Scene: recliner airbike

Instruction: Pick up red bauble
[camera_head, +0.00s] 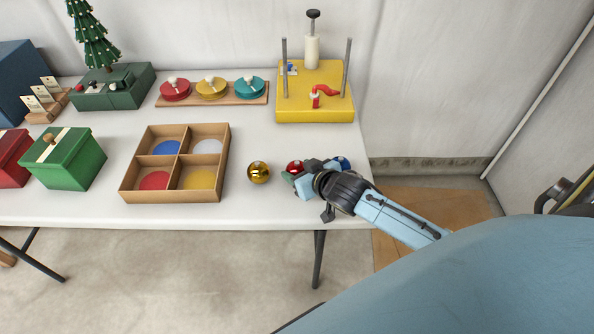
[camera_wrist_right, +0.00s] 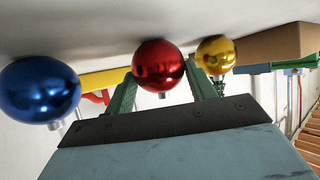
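The shiny red bauble (camera_head: 295,167) lies on the white table near its front right, partly hidden by my right gripper (camera_head: 299,181). In the right wrist view the red bauble (camera_wrist_right: 158,66) sits between the two green fingers of my right gripper (camera_wrist_right: 160,82), near their tips. The fingers are spread, one on each side of it; a firm hold on it does not show. My left gripper is not in view.
A gold bauble (camera_head: 258,172) lies left of the red one, and a blue bauble (camera_head: 342,163) lies to its right, close to my gripper. A divided wooden box (camera_head: 125,184) stands further left. A yellow stand (camera_head: 315,103) is behind.

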